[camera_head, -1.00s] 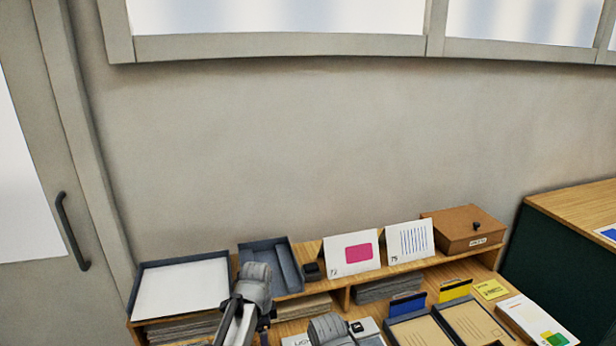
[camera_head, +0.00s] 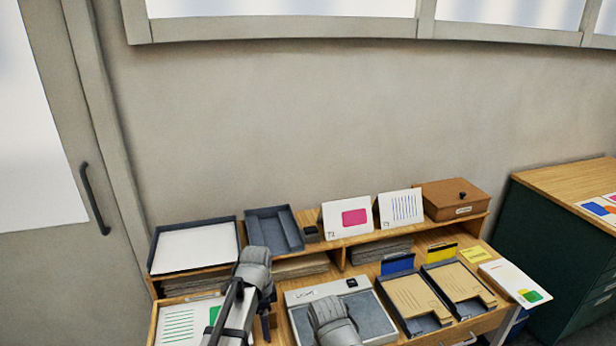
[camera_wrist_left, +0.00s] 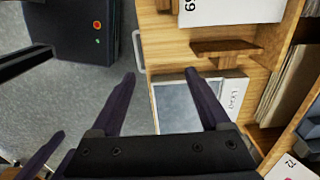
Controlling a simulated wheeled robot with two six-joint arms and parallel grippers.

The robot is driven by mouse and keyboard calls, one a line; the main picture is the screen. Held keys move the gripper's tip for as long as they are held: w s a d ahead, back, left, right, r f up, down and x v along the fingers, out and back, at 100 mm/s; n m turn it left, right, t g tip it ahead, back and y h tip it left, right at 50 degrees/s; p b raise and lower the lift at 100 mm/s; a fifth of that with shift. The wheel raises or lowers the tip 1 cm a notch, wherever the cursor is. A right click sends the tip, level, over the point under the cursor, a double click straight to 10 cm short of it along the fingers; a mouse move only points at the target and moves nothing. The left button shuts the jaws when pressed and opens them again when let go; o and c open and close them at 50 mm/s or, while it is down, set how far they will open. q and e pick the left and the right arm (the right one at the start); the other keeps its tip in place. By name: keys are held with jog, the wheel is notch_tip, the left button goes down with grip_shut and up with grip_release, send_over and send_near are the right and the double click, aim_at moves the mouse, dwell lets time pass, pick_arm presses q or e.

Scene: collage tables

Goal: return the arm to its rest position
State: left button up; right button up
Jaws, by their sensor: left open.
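My left gripper (camera_wrist_left: 165,98) is open and empty in the left wrist view. Its two dark fingers stand well apart above the desk's front part, with the grey panel of a white-framed scale-like device (camera_wrist_left: 185,108) behind them. In the head view my left arm's grey wrist part is over the desk's left part, and its fingertips are hard to make out. My other arm's grey joint is low in the middle, partly covering the device (camera_head: 372,308). A dark finger-like part at the lower left of the wrist view may be my right gripper; its jaws cannot be judged.
The desk carries a shelf with a paper tray (camera_head: 195,248), a divided tray (camera_head: 273,230), two cards and a brown box (camera_head: 455,199). Envelope trays (camera_head: 415,300) stand at right. A green cabinet (camera_head: 560,250) is beyond.

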pick_arm(q)
jog(key=s+d+f+n+b, duration=0.3)
jog(key=s+f+n+b, duration=0.2)
jog(key=s, duration=0.2)
jog(key=s+d+f+n+y+b, duration=0.1)
jog(key=s+d+f+n+b, duration=0.2)
jog(key=s, duration=0.5)
jog(key=f+n+b, duration=0.1)
jog(key=f+n, duration=0.1)
jog(key=n, duration=0.1)
jog(key=shift+s+b, duration=0.25)
jog(key=shift+b, duration=0.15)
